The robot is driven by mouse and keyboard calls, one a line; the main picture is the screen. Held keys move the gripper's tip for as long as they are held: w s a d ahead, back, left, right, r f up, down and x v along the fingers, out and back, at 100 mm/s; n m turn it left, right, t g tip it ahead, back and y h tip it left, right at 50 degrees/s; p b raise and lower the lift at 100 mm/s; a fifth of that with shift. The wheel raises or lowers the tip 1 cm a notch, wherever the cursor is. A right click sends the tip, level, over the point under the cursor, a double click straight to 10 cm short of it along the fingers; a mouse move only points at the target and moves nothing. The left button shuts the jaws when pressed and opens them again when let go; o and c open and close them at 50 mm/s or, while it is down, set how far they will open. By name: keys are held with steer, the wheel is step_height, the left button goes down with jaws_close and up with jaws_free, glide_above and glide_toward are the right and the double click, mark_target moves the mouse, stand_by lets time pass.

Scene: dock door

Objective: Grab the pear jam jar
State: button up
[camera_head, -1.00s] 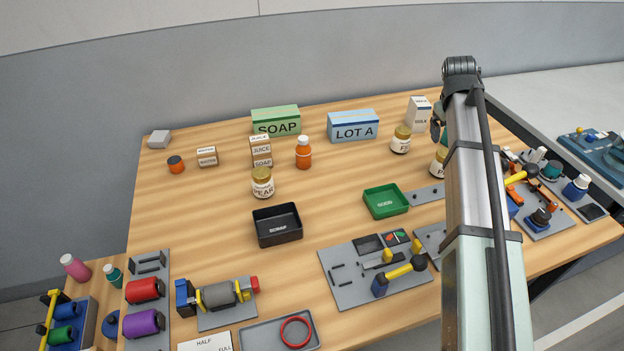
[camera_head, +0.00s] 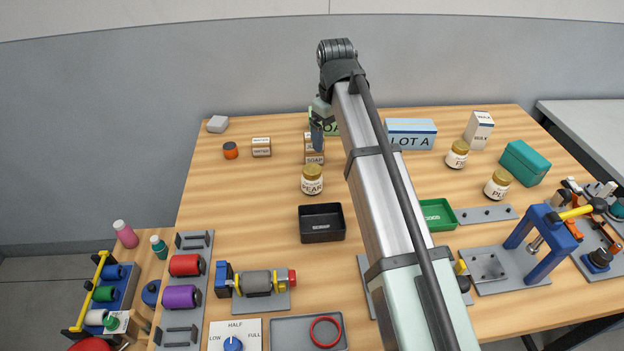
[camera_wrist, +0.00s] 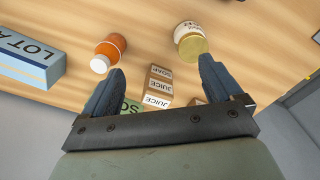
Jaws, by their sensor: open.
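The pear jam jar (camera_head: 312,182) stands upright on the wooden table, with a gold lid and a pale label reading PEAR. In the wrist view the jar (camera_wrist: 191,38) is at the top, right of centre, beyond the fingertips. My gripper (camera_head: 318,132) shows partly in the head view, over the stacked juice and soap boxes and behind the jar. In the wrist view my gripper (camera_wrist: 160,80) has its two dark fingers spread apart with nothing held. The jar is apart from both fingers.
The stacked juice and soap boxes (camera_wrist: 157,85) lie between the fingers in the wrist view. An orange bottle (camera_wrist: 109,52) stands near the left finger. A black tray (camera_head: 321,224) is in front of the jar. Two similar gold-lidded jars (camera_head: 457,155) (camera_head: 497,184) stand at right.

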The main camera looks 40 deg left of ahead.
steer(key=n, duration=0.1)
glide_above(312, 169)
steer(key=shift+g, duration=0.3)
steer(key=f, duration=0.8)
steer(key=shift+s+a, duration=0.2)
steer(key=shift+s, duration=0.15)
steer(key=shift+w+d+f, duration=0.1)
steer(key=shift+w+f, duration=0.1)
steer(key=shift+f, duration=1.15)
steer(key=shift+w+d+f, duration=0.1)
steer(key=shift+w+f, duration=0.1)
steer(key=shift+f, duration=1.1)
steer(key=shift+c, duration=0.4)
steer(key=c, duration=1.3)
